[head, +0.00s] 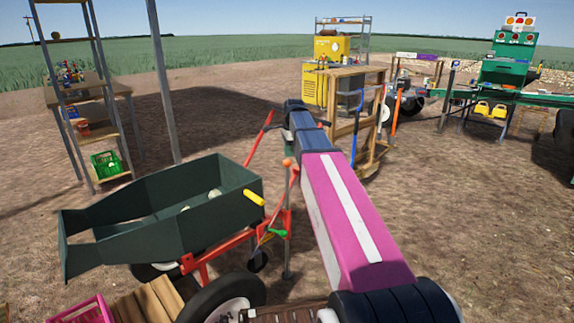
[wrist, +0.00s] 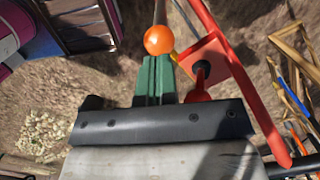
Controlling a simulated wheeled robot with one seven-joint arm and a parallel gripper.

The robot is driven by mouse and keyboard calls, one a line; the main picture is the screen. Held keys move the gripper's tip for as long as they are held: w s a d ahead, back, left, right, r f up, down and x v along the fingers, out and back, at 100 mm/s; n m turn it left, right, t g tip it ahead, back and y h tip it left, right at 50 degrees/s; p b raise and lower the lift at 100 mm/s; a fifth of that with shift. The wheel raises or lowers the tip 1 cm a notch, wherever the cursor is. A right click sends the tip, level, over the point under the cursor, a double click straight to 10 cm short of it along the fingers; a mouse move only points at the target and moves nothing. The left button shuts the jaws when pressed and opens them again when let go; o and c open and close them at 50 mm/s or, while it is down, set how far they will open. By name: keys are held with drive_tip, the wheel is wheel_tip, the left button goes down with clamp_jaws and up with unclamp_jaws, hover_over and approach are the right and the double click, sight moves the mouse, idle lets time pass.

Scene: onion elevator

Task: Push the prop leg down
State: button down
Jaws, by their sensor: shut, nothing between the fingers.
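An upright grey leg (head: 288,240) stands at the right end of the red-framed cart, its lower end near the ground; I take it to be the prop leg. An orange ball knob (head: 287,162) shows above it. In the wrist view the orange ball (wrist: 158,40) sits just beyond my gripper's fingertips (wrist: 155,65), with a rod running away behind it. My green fingers are shut with nothing between them. Whether they touch the ball cannot be told. A red plate (wrist: 210,60) lies right of the fingers.
The green hopper (head: 165,215) holds pale round items; a yellow handle (head: 254,197) sticks out of it. A red tube (wrist: 240,80) runs close along the right in the wrist view. A wooden stand (head: 345,110) with tools stands behind. Bare ground lies to the right.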

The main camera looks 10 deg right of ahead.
sight(288, 176)
drive_tip(key=shift+a+f, duration=0.15)
drive_tip(key=shift+f, duration=1.25)
wheel_tip(288, 176, down, 9)
drive_tip(key=shift+r, duration=0.1)
drive_tip(key=d, duration=0.1)
drive_tip(key=d+r, duration=0.1)
drive_tip(key=d, duration=0.1)
